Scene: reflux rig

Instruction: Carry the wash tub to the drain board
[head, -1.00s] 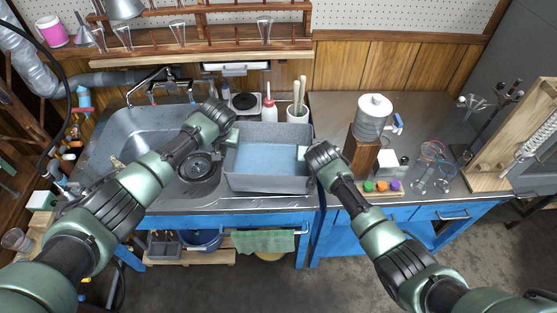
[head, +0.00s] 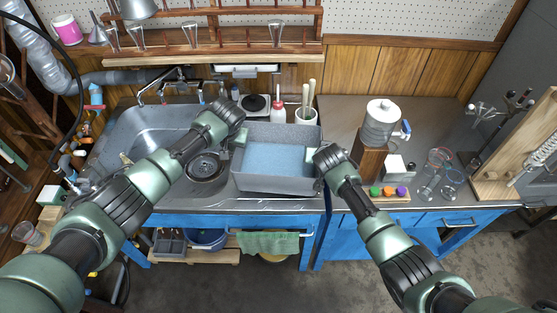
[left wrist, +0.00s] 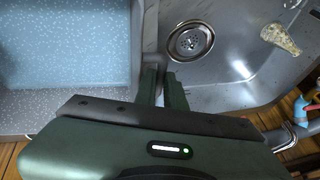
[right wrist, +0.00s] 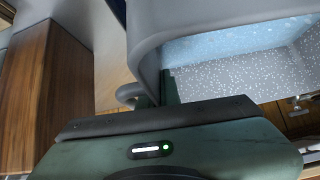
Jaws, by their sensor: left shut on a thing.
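The wash tub (head: 276,184) is a grey speckled rectangular box with a pale blue inside. It looks level, over the metal sink top right of the basin. Contact underneath cannot be seen.
The sink basin (head: 150,140) with a round drain (head: 205,167) lies left. A utensil pot (head: 305,117) and red-capped bottle (head: 279,118) stand behind the tub.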

